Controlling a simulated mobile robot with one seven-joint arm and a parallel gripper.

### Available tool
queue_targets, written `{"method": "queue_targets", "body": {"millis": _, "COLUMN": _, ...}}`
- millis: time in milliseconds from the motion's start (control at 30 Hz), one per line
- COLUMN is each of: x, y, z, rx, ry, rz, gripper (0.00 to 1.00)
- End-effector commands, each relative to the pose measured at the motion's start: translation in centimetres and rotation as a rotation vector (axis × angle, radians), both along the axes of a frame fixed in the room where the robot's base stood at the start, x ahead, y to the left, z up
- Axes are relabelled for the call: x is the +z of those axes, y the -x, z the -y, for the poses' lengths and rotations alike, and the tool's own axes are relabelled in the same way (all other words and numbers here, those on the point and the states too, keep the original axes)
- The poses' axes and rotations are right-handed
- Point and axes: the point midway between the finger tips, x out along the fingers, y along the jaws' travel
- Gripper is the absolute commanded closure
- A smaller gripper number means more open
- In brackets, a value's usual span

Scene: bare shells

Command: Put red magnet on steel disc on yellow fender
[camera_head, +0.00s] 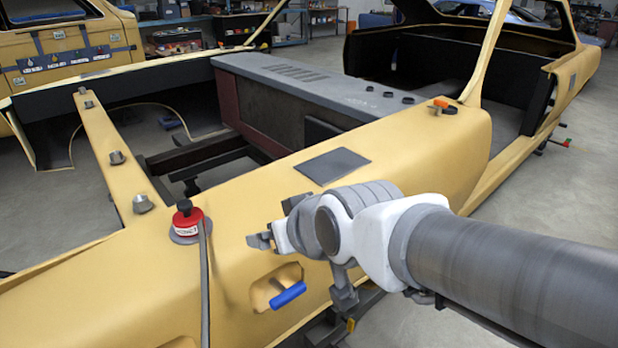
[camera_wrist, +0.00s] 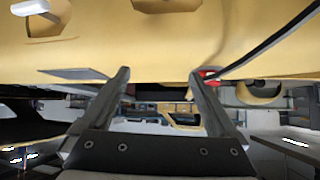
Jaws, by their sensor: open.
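The red magnet (camera_head: 187,221), a short cylinder with a black knob and a pale label, stands upright on the round grey steel disc (camera_head: 182,239) on the yellow fender (camera_head: 110,275). My gripper (camera_head: 262,238) is open and empty, to the right of the magnet and apart from it, over the fender. In the wrist view, my gripper's two fingers (camera_wrist: 161,76) stand wide apart. A small red part of the magnet (camera_wrist: 209,73) shows beside the right finger, mostly hidden. I cannot make out the disc there.
A grey cable (camera_head: 205,285) runs from the magnet down across the fender. A blue handle (camera_head: 288,295) sits in a fender recess below my gripper. A flat dark grey plate (camera_head: 332,166) lies on the fender behind it. Bolts line the crossbar (camera_head: 113,160) at left.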

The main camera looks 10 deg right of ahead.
Motion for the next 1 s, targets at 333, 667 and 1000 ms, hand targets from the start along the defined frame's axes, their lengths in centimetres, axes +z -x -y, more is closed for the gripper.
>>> {"method": "queue_targets", "body": {"millis": 333, "x": -0.6, "y": 8.4, "z": 10.5, "rx": -0.285, "ry": 0.083, "rz": -0.303, "gripper": 0.05}}
{"method": "queue_targets", "body": {"millis": 667, "x": -0.8, "y": 10.1, "z": 11.6, "rx": -0.328, "ry": 0.094, "rz": -0.357, "gripper": 0.05}}
{"method": "queue_targets", "body": {"millis": 1000, "x": 1.7, "y": 10.1, "z": 11.5, "rx": -0.327, "ry": 0.093, "rz": -0.356, "gripper": 0.05}}
